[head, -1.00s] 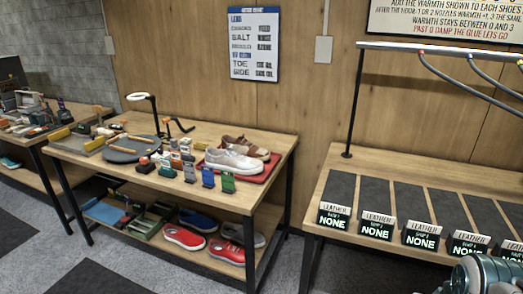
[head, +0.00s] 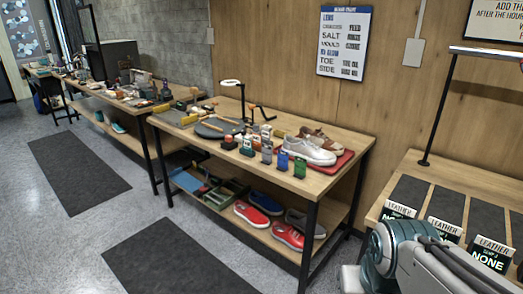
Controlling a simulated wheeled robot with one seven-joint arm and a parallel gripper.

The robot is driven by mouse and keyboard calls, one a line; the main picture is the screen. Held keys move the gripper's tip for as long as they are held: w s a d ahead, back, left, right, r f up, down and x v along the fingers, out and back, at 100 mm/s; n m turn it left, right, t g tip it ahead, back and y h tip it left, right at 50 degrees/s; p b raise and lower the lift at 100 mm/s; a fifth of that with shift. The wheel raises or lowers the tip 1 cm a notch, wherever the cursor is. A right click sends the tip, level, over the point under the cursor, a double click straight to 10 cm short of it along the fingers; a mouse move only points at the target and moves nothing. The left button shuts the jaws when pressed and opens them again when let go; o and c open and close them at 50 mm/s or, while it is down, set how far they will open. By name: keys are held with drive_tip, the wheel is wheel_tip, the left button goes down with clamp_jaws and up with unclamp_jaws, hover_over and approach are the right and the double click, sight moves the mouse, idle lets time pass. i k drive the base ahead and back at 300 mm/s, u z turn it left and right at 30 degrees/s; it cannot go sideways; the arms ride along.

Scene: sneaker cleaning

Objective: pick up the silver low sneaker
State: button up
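A pale silver-white low sneaker (head: 308,150) lies on a red tray (head: 344,164) at the right end of the middle workbench. A brown shoe (head: 322,138) with a pale sole lies just behind it on the same tray. A grey shoe (head: 306,222) sits on the lower shelf, partly hidden behind other shoes; I cannot tell whether it is the silver one. Part of my arm shows at the lower right, but my gripper and its fingertips are not in view.
Several small colored bottles (head: 267,154) stand in front of the tray. Red (head: 287,236) and blue (head: 264,203) shoes are on the lower shelf. A rack bench with LEATHER signs (head: 446,230) stands at right. Open floor with dark mats (head: 178,258) lies in front.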

sight(305, 148)
drive_tip(key=u, duration=0.1)
drive_tip(key=k, duration=0.65)
drive_tip(key=u, duration=0.55)
drive_tip(key=i, duration=1.1)
drive_tip(key=u, duration=0.35)
drive_tip(key=i, duration=1.3)
drive_tip(key=z, duration=1.4)
drive_tip(key=i, duration=0.8)
drive_tip(key=z, duration=0.75)
